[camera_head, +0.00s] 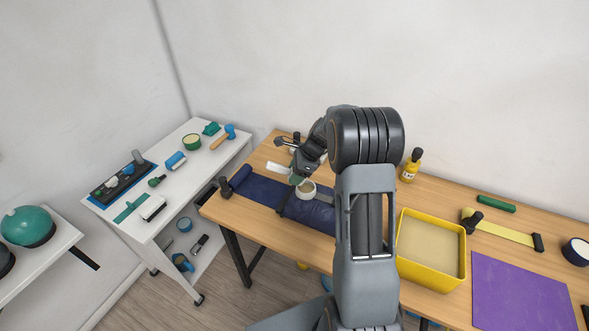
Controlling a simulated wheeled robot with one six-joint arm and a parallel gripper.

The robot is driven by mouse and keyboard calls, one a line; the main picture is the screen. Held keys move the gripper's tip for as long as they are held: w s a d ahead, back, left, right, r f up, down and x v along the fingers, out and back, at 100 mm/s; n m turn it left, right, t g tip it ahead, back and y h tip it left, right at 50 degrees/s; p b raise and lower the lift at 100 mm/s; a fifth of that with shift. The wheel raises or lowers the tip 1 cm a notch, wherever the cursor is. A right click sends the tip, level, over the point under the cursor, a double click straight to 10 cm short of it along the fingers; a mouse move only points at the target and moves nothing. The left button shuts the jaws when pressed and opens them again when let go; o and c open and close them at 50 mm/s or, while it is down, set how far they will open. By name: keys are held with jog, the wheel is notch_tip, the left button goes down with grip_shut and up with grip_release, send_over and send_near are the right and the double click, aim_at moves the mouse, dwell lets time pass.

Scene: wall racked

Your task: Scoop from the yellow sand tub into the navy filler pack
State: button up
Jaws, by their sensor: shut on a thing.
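The yellow sand tub (432,277) stands on the wooden table right of my arm, with tan sand (428,245) in it. The navy filler pack (311,213) lies on the table left of my arm, partly hidden by the arm. My gripper (296,172) is over the left part of the table, shut on what looks like the handle of a scoop. The pale round scoop (306,188) is just above or at the navy pack's back edge, with a tan inside. I cannot tell whether it touches the pack.
A navy mat (261,189) with a rolled end lies left of the pack. A yellow bottle (411,166) stands behind my arm. A purple mat (520,293) and a yellow strap (505,232) lie at right. A white cart (140,229) with tools stands at left.

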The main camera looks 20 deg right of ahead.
jog(key=shift+f+b, duration=0.5)
jog(key=shift+f, duration=0.2)
jog(key=shift+r+y, duration=0.25)
jog(key=shift+y, duration=0.05)
jog(key=shift+f, duration=0.35)
jog(key=shift+y+b, duration=0.4)
jog(key=shift+d+r+t+y+b, duration=0.15)
jog(key=shift+r+t+y+b, duration=0.25)
jog(key=shift+y+b, duration=0.45)
jog(key=shift+s+r+y, duration=0.1)
jog(key=shift+y, duration=0.25)
jog(key=shift+d+t, duration=0.1)
jog(key=shift+t, duration=0.2)
